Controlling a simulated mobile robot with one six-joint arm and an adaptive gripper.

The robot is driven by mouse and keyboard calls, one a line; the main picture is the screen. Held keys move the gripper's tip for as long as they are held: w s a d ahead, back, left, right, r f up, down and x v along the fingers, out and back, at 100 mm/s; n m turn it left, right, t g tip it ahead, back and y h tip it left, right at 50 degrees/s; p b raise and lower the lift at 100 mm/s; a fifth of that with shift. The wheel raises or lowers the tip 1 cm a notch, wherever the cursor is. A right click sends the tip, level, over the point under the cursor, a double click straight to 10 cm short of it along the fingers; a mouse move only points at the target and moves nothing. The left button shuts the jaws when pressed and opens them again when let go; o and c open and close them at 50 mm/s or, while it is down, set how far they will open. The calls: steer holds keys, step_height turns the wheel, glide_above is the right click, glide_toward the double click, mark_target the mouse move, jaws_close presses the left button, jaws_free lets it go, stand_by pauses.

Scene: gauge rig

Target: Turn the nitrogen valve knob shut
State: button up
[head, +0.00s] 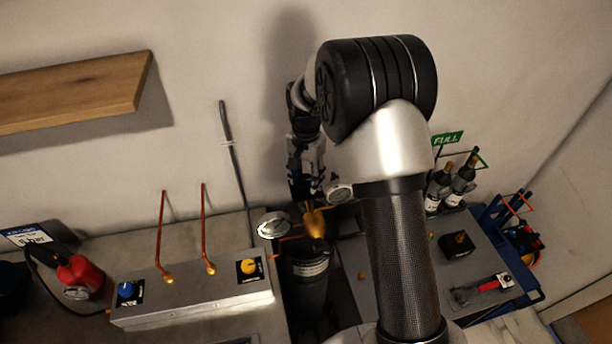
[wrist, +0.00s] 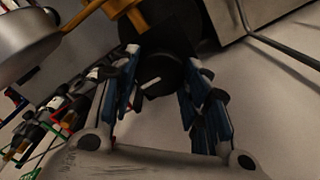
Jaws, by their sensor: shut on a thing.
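My gripper (head: 304,190) points down at the top of a dark gas cylinder (head: 306,290) with a pale label band. In the wrist view my gripper (wrist: 164,76) has its fingers on either side of a round black knob (wrist: 163,72) with a white pointer mark, and is shut on it. In the head view the gripper hides the knob. A brass regulator (head: 314,222) sits beside the fingers, with one round gauge (head: 272,225) to its left and another (head: 340,192) to its right. Brass parts also show in the wrist view (wrist: 122,8).
A metal box (head: 195,296) with a blue knob (head: 125,290), a yellow knob (head: 248,267) and copper pipes stands left. A red object (head: 80,276) is farther left. A blue cart (head: 525,285) with a black box (head: 456,245) and bottles (head: 450,185) stands right. A wooden shelf (head: 75,92) hangs upper left.

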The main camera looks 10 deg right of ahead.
mark_target(306, 180)
stand_by(0.4)
steer(key=o, duration=1.1)
step_height(306, 180, up, 12)
steer(key=shift+r, duration=0.1)
